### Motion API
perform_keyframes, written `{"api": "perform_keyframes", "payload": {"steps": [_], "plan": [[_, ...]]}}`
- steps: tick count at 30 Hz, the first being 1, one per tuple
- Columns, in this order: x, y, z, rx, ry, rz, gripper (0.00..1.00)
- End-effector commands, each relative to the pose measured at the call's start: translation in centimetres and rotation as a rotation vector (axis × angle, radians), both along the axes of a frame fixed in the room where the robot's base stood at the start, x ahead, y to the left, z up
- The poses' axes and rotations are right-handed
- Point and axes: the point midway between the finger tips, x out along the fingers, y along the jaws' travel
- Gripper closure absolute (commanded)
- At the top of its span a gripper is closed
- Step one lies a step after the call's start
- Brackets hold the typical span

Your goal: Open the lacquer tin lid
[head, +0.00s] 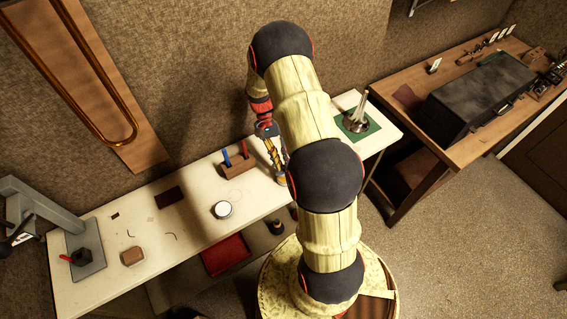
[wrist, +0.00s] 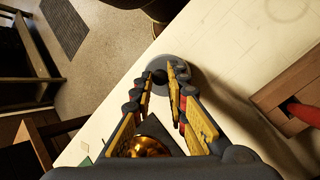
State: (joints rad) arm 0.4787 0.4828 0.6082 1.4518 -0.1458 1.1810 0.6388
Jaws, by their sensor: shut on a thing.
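My gripper (wrist: 161,73) is shut on the dark knob (wrist: 159,76) of a round grey lid, which I take to be the lacquer tin lid (wrist: 182,64). A finger stands on each side of the knob in the wrist view. The lid lies low at the edge of the white bench; the tin's body is hidden beneath it, and I cannot tell whether the lid is raised. In the head view my gripper (head: 277,165) points down at the bench's front edge, and my arm hides much of that area.
A wooden block (head: 238,166) with blue and red handled tools stands close by on the white bench (head: 190,225). A round white-topped container (head: 222,209) is to the left. A metal cup (head: 355,122) stands on a green mat at the right. Open floor lies past the edge.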

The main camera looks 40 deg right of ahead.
Motion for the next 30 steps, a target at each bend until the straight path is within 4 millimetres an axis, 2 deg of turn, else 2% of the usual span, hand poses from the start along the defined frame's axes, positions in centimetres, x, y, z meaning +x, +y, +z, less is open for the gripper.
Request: {"api": "perform_keyframes", "payload": {"steps": [9, 24, 25, 30], "plan": [[0.79, -0.15, 0.05, 0.021, 0.087, 0.001, 1.0], [0.86, -0.17, 0.1, 0.025, 0.1, 0.001, 1.0], [0.85, -0.16, 0.09, 0.024, 0.1, 0.0, 0.83], [0.8, -0.16, 0.09, 0.025, 0.101, 0.0, 0.73]]}}
